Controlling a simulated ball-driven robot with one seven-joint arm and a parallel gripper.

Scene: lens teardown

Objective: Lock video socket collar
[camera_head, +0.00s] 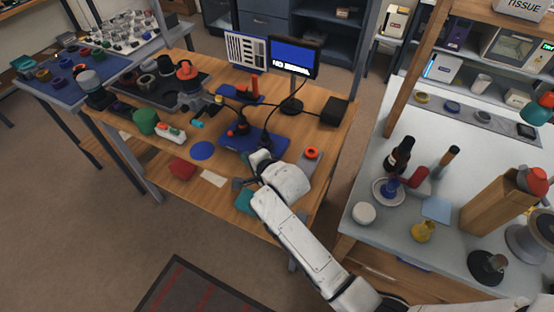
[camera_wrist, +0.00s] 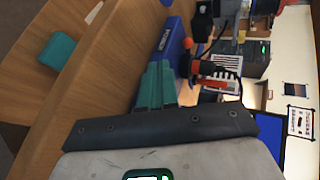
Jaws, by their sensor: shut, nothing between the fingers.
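A blue block (camera_head: 262,137) lies on the wooden bench with a small black device with a red part (camera_head: 241,127) at its left end and cables running from it. I cannot tell which part is the socket collar. My gripper (camera_head: 239,184) is shut and empty just in front of the block. In the wrist view its two teal fingers (camera_wrist: 158,66) are together, apart from the block.
A monitor (camera_head: 293,58) shows a no-signal message on blue. A teal box (camera_head: 246,201) lies near the bench's front edge. A red item (camera_head: 182,169) and a blue disc (camera_head: 203,150) lie left.

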